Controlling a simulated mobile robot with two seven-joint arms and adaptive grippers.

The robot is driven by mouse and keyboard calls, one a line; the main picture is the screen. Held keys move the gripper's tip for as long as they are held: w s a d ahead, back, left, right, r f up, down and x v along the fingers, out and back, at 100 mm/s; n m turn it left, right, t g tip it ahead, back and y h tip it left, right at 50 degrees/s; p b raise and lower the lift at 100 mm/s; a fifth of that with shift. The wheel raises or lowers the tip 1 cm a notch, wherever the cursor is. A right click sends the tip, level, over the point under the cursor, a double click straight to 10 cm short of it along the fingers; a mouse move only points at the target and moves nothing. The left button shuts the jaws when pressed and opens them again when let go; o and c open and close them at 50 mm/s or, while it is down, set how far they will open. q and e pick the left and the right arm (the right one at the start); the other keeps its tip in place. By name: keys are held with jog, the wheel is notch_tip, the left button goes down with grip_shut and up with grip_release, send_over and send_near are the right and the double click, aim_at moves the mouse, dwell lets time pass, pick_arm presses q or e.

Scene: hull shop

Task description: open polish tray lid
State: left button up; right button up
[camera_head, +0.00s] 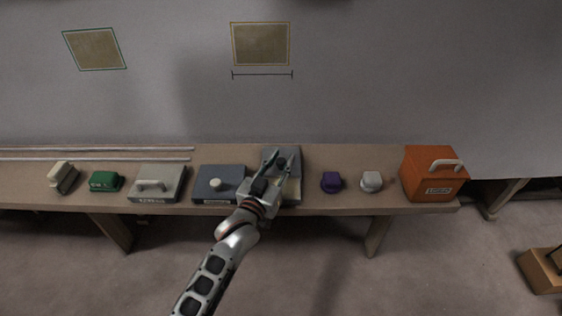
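My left gripper (281,164) reaches over a grey tray (291,202) at the middle of the bench. Its fingers are apart, with a small dark knob-like part (281,161) showing between them. Whether they touch it I cannot tell. A grey panel (283,150), perhaps this tray's lid, shows behind the fingers; its tilt is unclear. Just left is a dark grey box (207,188) with a flat lid and a pale round knob (217,184). Further left is a lighter grey box (166,181) with a bar handle. The labels are too small to read, so I cannot tell which is the polish tray. My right gripper is out of view.
The wooden bench (330,207) also holds a cream block (62,177), a green block (104,181), a purple piece (331,182), a whitish piece (371,181) and an orange toolbox (431,180). Pale rods (100,149) lie along the back left. A wooden box (545,272) stands lower right.

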pick_arm(q)
jog(key=shift+o, duration=0.3)
jog(key=v, duration=1.2)
